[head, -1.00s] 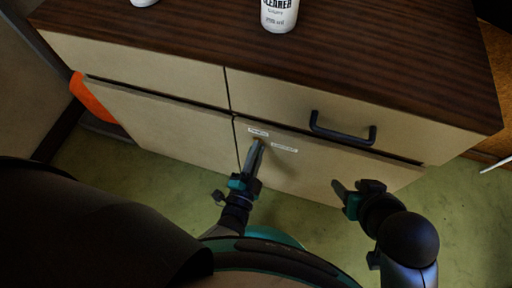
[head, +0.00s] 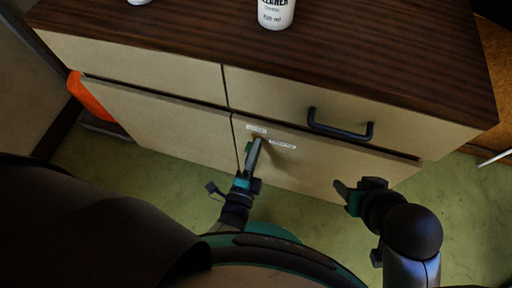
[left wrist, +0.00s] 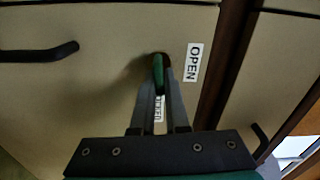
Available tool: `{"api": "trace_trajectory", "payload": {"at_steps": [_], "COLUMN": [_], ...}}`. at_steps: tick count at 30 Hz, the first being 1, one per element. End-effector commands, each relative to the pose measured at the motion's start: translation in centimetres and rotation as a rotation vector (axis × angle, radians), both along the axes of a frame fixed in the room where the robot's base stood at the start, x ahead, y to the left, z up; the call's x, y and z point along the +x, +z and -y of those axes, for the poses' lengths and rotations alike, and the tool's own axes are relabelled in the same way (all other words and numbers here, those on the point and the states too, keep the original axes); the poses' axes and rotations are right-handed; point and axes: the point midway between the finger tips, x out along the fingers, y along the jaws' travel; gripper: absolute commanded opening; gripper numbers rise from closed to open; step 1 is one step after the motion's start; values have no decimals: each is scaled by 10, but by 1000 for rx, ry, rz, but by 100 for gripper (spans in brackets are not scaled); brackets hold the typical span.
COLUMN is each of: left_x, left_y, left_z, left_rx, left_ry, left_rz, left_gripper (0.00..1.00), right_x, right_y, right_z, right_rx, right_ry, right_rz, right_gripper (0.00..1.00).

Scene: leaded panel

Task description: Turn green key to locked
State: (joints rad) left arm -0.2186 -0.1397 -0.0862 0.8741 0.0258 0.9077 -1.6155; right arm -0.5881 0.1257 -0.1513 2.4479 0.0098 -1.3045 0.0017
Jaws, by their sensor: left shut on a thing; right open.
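The green key (left wrist: 158,72) sits in the lock on the cabinet's lower right door. My left gripper (head: 256,144) is shut on it, with one finger on each side in the left wrist view. In the head view only a bit of green (head: 248,147) shows beside the fingers. A label reading OPEN (left wrist: 194,62) is right of the key in the left wrist view. A second label (left wrist: 159,108) is partly hidden between the fingers and cannot be read. My right gripper (head: 341,187) is open and empty in front of the same door.
The wooden cabinet top (head: 370,50) carries a white cleaner bottle (head: 276,12). A drawer with a black handle (head: 340,127) is above the door. An orange object (head: 90,98) is at the cabinet's left side. The green floor (head: 300,215) is clear between the arms.

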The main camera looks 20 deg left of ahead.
Motion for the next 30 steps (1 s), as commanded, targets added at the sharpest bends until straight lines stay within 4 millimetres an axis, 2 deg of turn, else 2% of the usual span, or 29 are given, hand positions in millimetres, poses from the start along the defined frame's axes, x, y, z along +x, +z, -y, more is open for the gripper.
{"api": "trace_trajectory", "payload": {"at_steps": [11,12,19,30], "left_x": [2,2,1,1], "left_y": [1,1,1,0], "left_z": [1,1,0,-4], "left_rx": [1,1,1,3], "left_ry": [-2,-2,-1,-1], "left_rz": [2,2,1,0], "left_gripper": [0,17,42,42], "right_x": [0,0,0,0], "right_y": [0,0,0,0], "right_z": [0,0,0,0], "right_rx": [0,0,0,-1], "right_ry": [0,0,0,1], "right_rz": [1,1,1,-3], "right_gripper": [50,50,50,50]}}
